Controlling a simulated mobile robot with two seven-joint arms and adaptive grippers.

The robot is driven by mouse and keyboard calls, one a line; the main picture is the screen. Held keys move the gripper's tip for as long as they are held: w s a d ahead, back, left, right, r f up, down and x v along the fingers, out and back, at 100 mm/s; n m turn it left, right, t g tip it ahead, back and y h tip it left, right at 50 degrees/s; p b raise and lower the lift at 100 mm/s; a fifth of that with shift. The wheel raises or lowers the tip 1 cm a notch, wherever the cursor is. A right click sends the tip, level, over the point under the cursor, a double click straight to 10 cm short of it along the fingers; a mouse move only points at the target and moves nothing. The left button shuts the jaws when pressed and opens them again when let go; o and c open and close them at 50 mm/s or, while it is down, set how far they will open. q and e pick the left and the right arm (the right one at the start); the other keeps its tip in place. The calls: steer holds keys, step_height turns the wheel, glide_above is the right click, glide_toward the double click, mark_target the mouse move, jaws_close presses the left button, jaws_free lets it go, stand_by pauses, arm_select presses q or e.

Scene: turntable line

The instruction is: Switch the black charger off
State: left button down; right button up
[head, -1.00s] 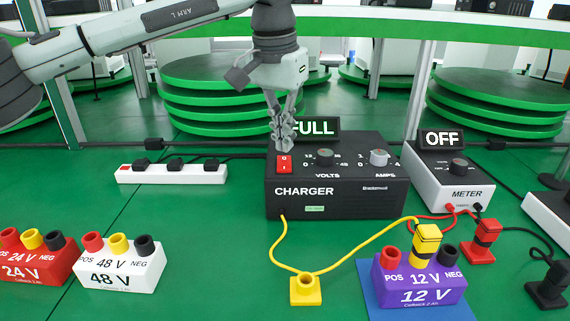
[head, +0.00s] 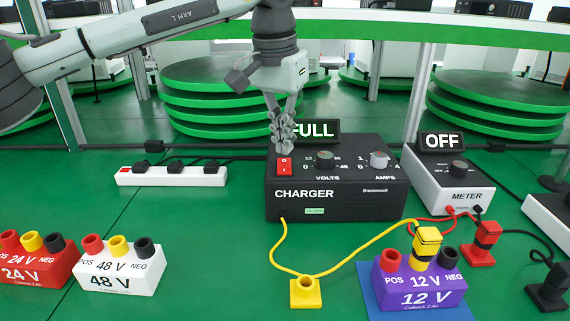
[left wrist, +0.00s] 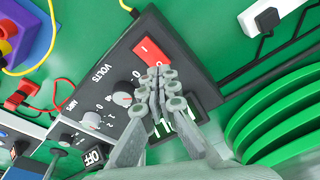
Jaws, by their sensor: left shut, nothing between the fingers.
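The black charger (head: 335,200) stands on the green table, with a display reading FULL (head: 318,129) at its back. Its red rocker switch (head: 284,166) is on the top left, and the switch also shows in the left wrist view (left wrist: 149,50). My left gripper (head: 283,148) is shut and empty, pointing down just behind the switch. In the left wrist view its fingertips (left wrist: 160,76) are at the switch's edge; I cannot tell whether they touch it. The volts knob (head: 325,158) and amps knob (head: 379,159) are to the right. My right gripper is not in view.
A meter (head: 455,182) reading OFF stands right of the charger. A white power strip (head: 171,175) lies to the left. Red (head: 35,264), white (head: 122,270) and purple (head: 419,284) battery blocks are in front. A yellow cable runs to a yellow plug (head: 305,293).

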mark_target(284, 161)
arm_select(q)
steer(key=shift+f+b, duration=0.5)
steer(key=shift+f, duration=0.55)
stand_by(0.6)
steer(key=shift+r, duration=0.15)
steer(key=shift+r+p, duration=2.85)
steer(key=shift+r, duration=0.55)
